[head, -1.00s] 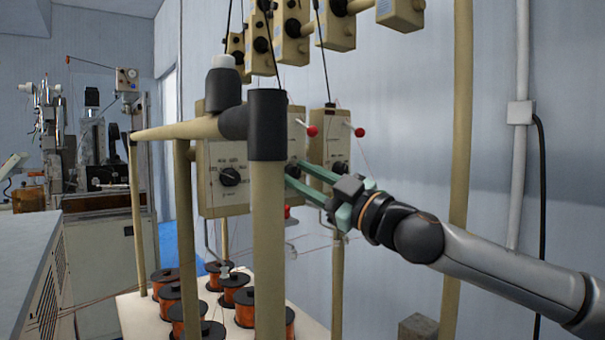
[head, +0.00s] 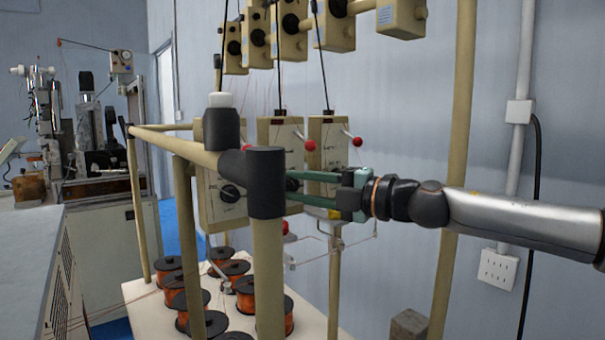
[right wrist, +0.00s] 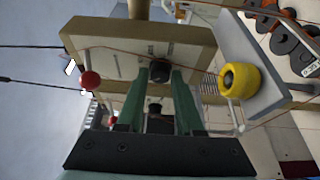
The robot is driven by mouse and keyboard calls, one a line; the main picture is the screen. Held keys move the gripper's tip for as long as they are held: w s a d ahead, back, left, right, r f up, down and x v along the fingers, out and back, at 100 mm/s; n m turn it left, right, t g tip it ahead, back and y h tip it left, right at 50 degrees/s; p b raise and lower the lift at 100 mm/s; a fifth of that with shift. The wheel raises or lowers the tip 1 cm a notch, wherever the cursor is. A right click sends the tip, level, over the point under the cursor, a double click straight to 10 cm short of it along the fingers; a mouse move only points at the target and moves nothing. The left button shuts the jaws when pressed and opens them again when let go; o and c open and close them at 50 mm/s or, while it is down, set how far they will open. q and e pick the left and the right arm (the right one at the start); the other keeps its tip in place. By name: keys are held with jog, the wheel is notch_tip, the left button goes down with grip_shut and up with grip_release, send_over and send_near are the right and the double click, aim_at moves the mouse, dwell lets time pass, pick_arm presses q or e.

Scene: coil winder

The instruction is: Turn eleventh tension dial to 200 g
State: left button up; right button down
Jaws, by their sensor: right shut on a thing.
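My right gripper (head: 292,186) reaches in from the right. Its green fingers point left toward the front of the middle tension box (head: 282,132); a black post joint partly hides their tips. In the right wrist view the fingertips (right wrist: 160,80) are closed on a black dial (right wrist: 160,70) on a cream box face (right wrist: 118,62). I cannot read its scale or setting. A left tension box (head: 211,208) with a black dial (head: 230,193) and a right box (head: 328,132) hang beside it. My left gripper is not in view.
A cream frame with a black joint (head: 266,180) stands in front of the boxes. Copper wire spools (head: 245,300) stand on a pale board below. Thin wires and red-ball levers (head: 309,145) are close to the fingers. A yellow roller (right wrist: 241,80) shows in the wrist view.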

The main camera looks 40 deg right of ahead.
jog(key=n+p, duration=0.1)
jog(key=n+g+p, duration=0.1)
jog(key=n, duration=0.1)
jog(key=shift+r+h, duration=0.25)
jog(key=shift+h, duration=0.15)
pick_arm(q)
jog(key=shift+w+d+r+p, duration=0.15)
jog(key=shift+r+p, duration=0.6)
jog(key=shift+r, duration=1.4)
pick_arm(e)
jog(key=shift+f+n+g, duration=0.1)
jog(key=shift+n+g, duration=0.4)
jog(key=shift+n, duration=0.4)
jog(key=shift+h, duration=0.3)
jog(key=c, duration=0.6)
grip_release()
jog(key=shift+o, duration=0.2)
jog(key=shift+s, duration=0.1)
jog(key=shift+s+d+b, duration=0.15)
jog(key=shift+s+b, duration=0.15)
jog(key=shift+s, duration=0.3)
pick_arm(q)
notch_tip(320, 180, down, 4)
jog(key=b, duration=0.3)
pick_arm(e)
jog(key=v, duration=1.1)
